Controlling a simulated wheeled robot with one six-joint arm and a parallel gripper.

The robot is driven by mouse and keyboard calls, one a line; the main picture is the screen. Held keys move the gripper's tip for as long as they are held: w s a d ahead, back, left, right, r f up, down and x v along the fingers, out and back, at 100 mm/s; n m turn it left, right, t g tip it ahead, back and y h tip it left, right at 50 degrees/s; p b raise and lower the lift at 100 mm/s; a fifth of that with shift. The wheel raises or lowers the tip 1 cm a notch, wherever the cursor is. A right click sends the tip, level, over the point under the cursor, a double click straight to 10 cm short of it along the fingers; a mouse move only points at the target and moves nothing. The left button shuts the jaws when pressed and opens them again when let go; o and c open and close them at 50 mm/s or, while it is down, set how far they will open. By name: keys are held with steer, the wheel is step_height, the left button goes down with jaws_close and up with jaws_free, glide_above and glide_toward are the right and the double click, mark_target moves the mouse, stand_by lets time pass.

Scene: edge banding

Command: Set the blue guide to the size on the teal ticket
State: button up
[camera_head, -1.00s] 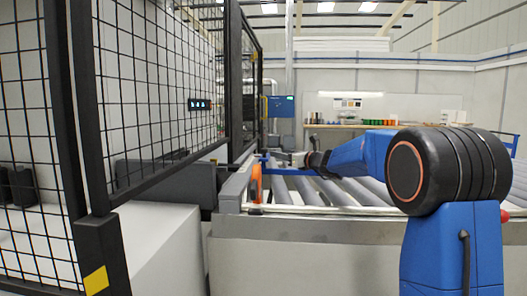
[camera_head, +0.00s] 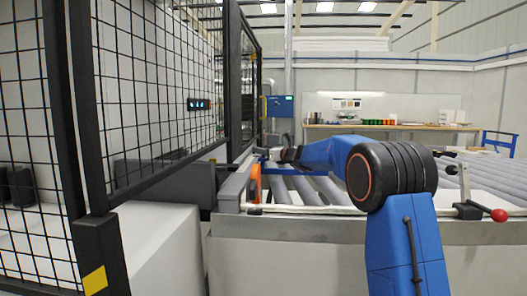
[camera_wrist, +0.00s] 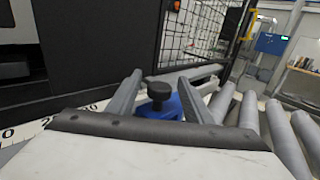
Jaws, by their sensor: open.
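The blue guide (camera_wrist: 172,108) with a black round knob (camera_wrist: 160,91) shows in the wrist view, partly hidden by my gripper. My gripper (camera_wrist: 158,98) is open, with one grey finger on each side of the knob; I cannot tell whether they touch it. In the head view the blue guide (camera_head: 262,156) is small at the left end of the rollers, and my gripper (camera_head: 283,156) is just right of it. A white scale with black numbers (camera_wrist: 30,130) lies at the left in the wrist view. I cannot make out a teal ticket.
Grey rollers (camera_head: 305,188) run to the right of the guide. A black mesh fence (camera_head: 150,80) stands at the left, with a small lit display (camera_head: 198,104). An orange part (camera_head: 254,186) and a red-knobbed lever (camera_head: 498,215) are at the near edge. A bench (camera_head: 400,127) stands behind.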

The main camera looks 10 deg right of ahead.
steer(key=shift+c, duration=0.7)
jaws_close()
steer(key=s+a, duration=0.3)
steer(key=s, duration=0.6)
steer(key=s+a, duration=0.3)
steer(key=s, duration=0.7)
steer(key=shift+o, duration=0.7)
jaws_free()
steer(key=v, duration=1.7)
steer(key=shift+s, duration=0.25)
